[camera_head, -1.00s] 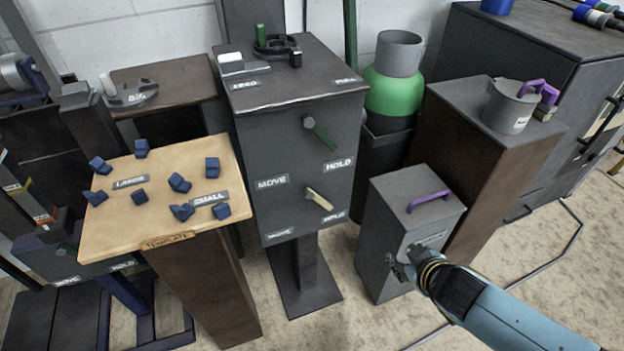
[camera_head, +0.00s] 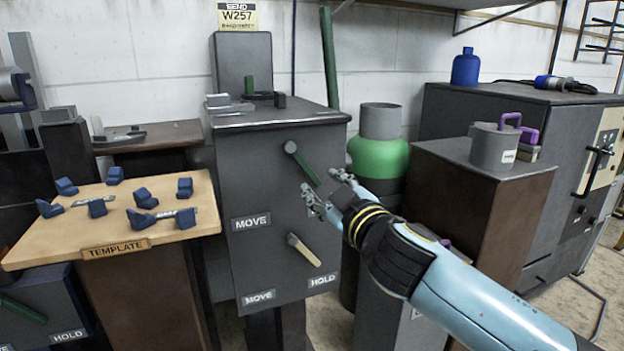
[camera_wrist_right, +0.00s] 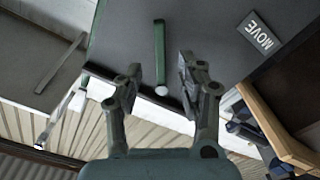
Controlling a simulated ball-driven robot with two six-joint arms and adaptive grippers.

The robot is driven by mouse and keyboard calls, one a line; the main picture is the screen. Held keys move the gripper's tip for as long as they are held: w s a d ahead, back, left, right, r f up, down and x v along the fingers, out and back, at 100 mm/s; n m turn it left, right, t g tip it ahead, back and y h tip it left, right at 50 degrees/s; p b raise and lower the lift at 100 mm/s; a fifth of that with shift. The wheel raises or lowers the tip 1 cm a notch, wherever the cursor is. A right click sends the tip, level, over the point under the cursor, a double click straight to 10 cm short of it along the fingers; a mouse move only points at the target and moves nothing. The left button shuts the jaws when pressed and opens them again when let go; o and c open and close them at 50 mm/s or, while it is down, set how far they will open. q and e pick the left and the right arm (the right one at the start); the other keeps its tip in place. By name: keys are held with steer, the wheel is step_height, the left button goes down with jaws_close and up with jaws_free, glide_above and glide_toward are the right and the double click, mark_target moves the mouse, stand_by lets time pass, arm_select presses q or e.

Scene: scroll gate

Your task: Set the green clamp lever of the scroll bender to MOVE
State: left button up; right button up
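The scroll bender (camera_head: 262,205) is a dark grey cabinet with a green clamp lever (camera_head: 305,165) high on its front face. The lever slants down to the right from its round pivot, away from the upper MOVE label (camera_head: 251,222). My right gripper (camera_head: 325,192) is open at the lever's lower end and hides the HOLD label there. In the right wrist view, the green lever (camera_wrist_right: 159,45) and its pale round end lie between the open fingers (camera_wrist_right: 160,70), with gaps on both sides. The MOVE label (camera_wrist_right: 262,34) is at upper right there. My left gripper is out of view.
A beige lever (camera_head: 303,250) sits lower on the same face, between MOVE (camera_head: 259,298) and HOLD (camera_head: 322,281) labels. A template table (camera_head: 125,235) with several blue blocks stands left. A green cylinder (camera_head: 378,157) and a brown stand (camera_head: 480,175) are right.

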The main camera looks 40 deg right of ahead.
mark_target(311, 174)
steer(key=x, duration=0.6)
steer(key=shift+w, duration=0.1)
jaws_close()
